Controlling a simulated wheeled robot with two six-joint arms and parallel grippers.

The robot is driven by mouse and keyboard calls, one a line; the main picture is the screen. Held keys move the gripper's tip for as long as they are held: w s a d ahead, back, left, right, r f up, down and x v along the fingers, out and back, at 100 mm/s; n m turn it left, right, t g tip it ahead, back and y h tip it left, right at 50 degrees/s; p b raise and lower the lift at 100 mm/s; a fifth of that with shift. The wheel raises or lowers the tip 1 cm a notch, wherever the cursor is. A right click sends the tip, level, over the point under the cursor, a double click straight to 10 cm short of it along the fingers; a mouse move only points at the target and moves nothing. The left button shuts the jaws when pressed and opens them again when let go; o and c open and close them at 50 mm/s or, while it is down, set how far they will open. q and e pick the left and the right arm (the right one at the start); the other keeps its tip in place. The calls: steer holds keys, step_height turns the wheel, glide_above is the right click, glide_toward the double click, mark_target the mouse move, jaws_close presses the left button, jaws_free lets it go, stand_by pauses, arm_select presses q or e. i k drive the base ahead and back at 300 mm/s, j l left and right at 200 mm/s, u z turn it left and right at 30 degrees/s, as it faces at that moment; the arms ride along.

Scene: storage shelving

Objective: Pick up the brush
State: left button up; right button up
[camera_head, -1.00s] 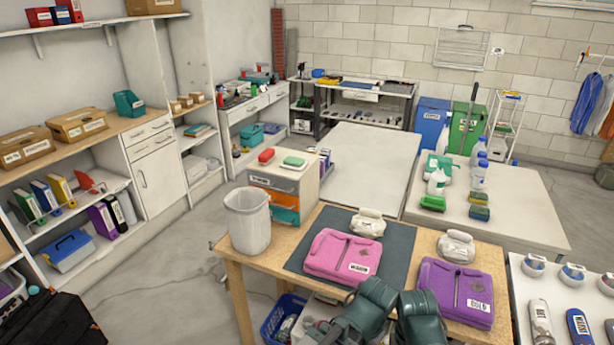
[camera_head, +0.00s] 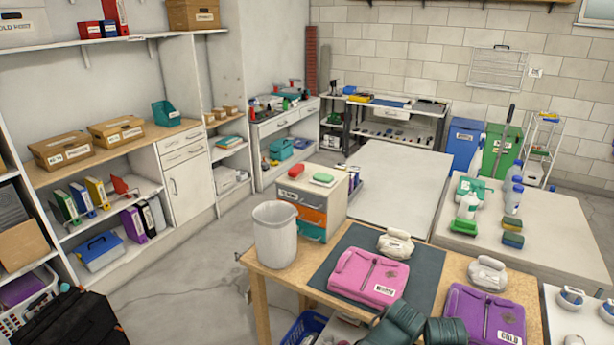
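I cannot pick out a brush for certain. A bright green block-shaped item (camera_head: 464,228), possibly a brush, lies at the front left of the pale table (camera_head: 555,222) on the right. Smaller red (camera_head: 296,171) and green (camera_head: 323,178) items lie on top of a small drawer unit (camera_head: 312,212); they are too small to identify. Dark green links of my arms show at the bottom edge, in front of the wooden table. Neither gripper's fingers are in view.
The wooden table (camera_head: 455,268) holds a white bin (camera_head: 275,236), a pink folded bag (camera_head: 368,275) and a purple one (camera_head: 484,314). Bottles and sponges stand on the right table. Shelving lines the left wall. The floor (camera_head: 185,285) between shelves and table is open.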

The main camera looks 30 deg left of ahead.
mark_target(297, 171)
steer(key=i+j, duration=0.2)
steer(key=j, duration=0.2)
steer(key=i+j+u, duration=0.1)
steer(key=j, duration=0.3)
steer(key=i+j+u, duration=0.1)
steer(key=i+j, duration=0.35)
steer(key=j, duration=0.25)
